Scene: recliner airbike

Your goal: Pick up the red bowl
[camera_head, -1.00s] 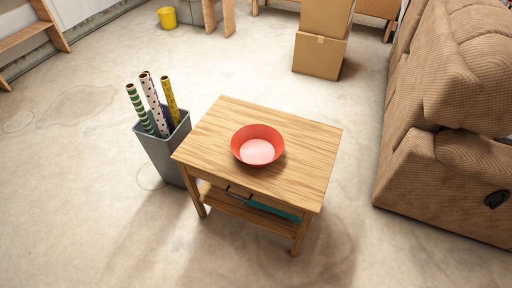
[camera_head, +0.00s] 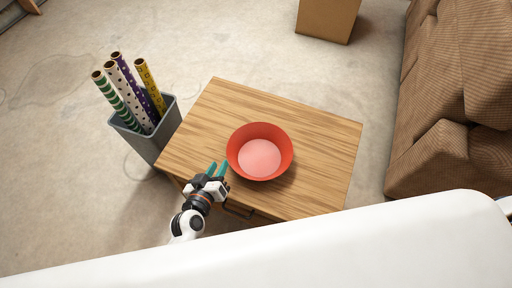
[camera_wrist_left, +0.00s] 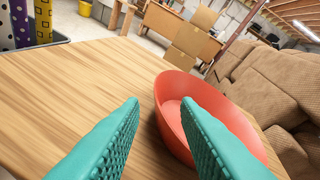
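The red bowl (camera_head: 259,151) sits upright on the small wooden table (camera_head: 325,135). My left gripper (camera_head: 217,168), with teal fingers, is at the table's near left edge, just left of the bowl. Its fingers are apart. In the left wrist view the bowl (camera_wrist_left: 208,118) is ahead and to the right, its near rim partly behind the right finger. The space between the left gripper's fingertips (camera_wrist_left: 160,103) shows tabletop and the bowl's left edge, with nothing held. My right gripper is not seen.
A grey bin (camera_head: 150,143) with several patterned rolls stands left of the table. A brown recliner (camera_head: 450,100) is at the right. A cardboard box (camera_head: 327,18) stands on the floor behind. The tabletop around the bowl is clear.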

